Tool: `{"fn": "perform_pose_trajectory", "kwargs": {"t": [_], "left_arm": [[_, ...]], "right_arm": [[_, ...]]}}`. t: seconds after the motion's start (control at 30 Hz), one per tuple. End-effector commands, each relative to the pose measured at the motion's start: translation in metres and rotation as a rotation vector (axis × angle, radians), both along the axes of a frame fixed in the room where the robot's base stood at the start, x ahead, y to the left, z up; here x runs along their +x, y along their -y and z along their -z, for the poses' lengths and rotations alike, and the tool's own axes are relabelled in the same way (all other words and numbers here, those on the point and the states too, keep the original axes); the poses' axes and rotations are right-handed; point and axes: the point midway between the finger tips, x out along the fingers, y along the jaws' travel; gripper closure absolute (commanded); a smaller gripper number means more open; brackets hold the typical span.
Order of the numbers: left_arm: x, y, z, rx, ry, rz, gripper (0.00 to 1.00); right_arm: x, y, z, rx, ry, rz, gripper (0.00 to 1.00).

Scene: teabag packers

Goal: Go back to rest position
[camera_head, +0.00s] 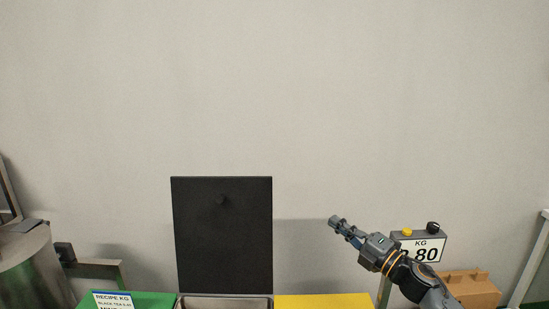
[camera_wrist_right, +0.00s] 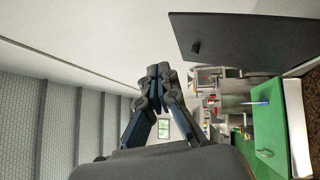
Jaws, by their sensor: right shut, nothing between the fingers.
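My right gripper (camera_head: 334,221) is raised in front of the pale wall in the head view, right of a black upright panel (camera_head: 222,235). Its fingers are together with nothing between them, and it touches nothing that I can see. The fingertips also show closed in the right wrist view (camera_wrist_right: 158,71). My left gripper is not in either view.
A scale display (camera_head: 420,248) reading partly hidden "80" KG stands behind my right arm. A cardboard box (camera_head: 470,288) is at lower right. A green surface with a recipe label (camera_head: 113,300), a yellow surface (camera_head: 325,301) and a metal drum (camera_head: 30,265) line the bottom. The space above is clear.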

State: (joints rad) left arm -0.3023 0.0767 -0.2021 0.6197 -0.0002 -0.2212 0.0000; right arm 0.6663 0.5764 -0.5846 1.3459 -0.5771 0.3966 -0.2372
Motion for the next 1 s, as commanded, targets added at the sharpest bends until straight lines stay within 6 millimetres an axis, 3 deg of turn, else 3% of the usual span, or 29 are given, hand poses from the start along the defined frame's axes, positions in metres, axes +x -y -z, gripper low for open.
{"fn": "perform_pose_trajectory", "kwargs": {"t": [0.37,0.57,0.67,0.8,0.9,1.0], "left_arm": [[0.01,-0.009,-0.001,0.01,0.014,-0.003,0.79],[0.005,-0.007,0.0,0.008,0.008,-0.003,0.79],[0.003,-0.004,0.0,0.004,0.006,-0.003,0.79],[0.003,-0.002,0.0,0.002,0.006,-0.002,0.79],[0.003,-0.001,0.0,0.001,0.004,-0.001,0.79],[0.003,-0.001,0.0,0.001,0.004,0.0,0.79]], "right_arm": [[-0.022,-0.008,0.043,0.252,-0.199,0.171,1.0],[-0.06,0.0,0.095,0.475,-0.439,0.355,1.0],[-0.097,0.01,0.136,0.614,-0.631,0.494,1.0],[-0.17,0.026,0.196,0.777,-0.927,0.709,1.0],[-0.23,0.034,0.229,0.859,-1.129,0.852,1.0],[-0.279,0.038,0.249,0.905,-1.281,0.963,1.0]]}}
